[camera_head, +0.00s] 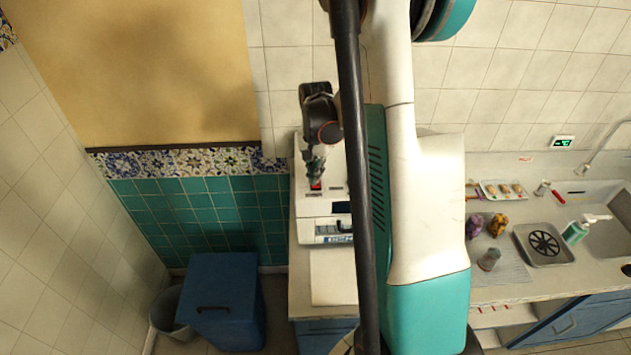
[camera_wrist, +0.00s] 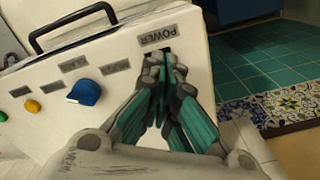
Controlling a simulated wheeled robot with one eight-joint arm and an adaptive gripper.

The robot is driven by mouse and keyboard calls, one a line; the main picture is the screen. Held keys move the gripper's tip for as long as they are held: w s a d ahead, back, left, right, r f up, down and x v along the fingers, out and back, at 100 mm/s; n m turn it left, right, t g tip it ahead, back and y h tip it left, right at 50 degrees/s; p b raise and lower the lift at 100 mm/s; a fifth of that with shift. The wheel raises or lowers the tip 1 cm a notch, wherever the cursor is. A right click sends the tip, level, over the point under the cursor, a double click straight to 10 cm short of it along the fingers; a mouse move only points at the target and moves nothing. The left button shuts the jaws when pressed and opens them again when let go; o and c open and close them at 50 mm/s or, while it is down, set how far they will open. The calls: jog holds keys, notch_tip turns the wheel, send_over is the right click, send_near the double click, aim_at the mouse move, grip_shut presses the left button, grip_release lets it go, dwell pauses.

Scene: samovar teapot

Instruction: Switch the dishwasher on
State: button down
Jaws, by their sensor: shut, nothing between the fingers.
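The dishwasher is a white machine (camera_head: 311,228) on the counter, partly hidden behind my arm in the head view. Its white panel (camera_wrist: 115,88) fills much of the wrist view, with a POWER label (camera_wrist: 157,36) that appears upside down. My gripper (camera_wrist: 164,62) is shut and empty, its fingertips at the panel right beside that label. The fingers cover whatever switch is there, and I cannot tell if they touch it. In the head view my gripper (camera_head: 316,181) points down onto the machine's top, with a small red spot at its tips.
On the panel are a blue knob (camera_wrist: 84,92), a yellow button (camera_wrist: 32,105) and a green button (camera_wrist: 3,116). A black handle (camera_wrist: 72,19) lies at the panel's edge. A blue bin (camera_head: 224,300) stands left of the counter. Dishes and a sink (camera_head: 606,235) are at right.

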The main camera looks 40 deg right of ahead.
jog(key=shift+f+b, duration=0.95)
jog(key=shift+f, duration=0.1)
dwell(1.1)
jog(key=shift+r, duration=0.15)
jog(key=shift+r+p, duration=1.85)
jog(key=shift+r, duration=1.5)
